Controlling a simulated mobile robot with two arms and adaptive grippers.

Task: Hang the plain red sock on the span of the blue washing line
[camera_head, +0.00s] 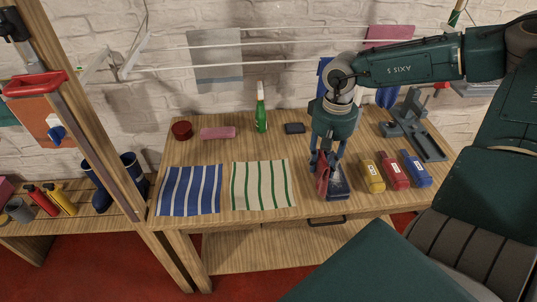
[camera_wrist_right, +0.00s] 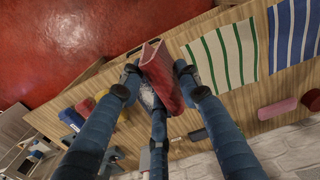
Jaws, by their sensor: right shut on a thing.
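The plain red sock (camera_head: 322,181) is a folded strip between the fingers of my right gripper (camera_head: 326,160), over the table's front edge. In the right wrist view the red sock (camera_wrist_right: 160,72) stands between the fingertips of my right gripper (camera_wrist_right: 155,78), which are shut on it. Two pale washing line spans (camera_head: 210,45) run along the brick wall behind the table. They look white, and I cannot make out a blue one. My arm and gripper hide part of the spans. My left gripper is not in view.
A dark blue item (camera_head: 338,187) lies beside the sock. A grey cloth (camera_head: 217,72) hangs on the line. A green spray bottle (camera_head: 261,110) stands at the back. Striped cloths (camera_head: 262,185) lie left.

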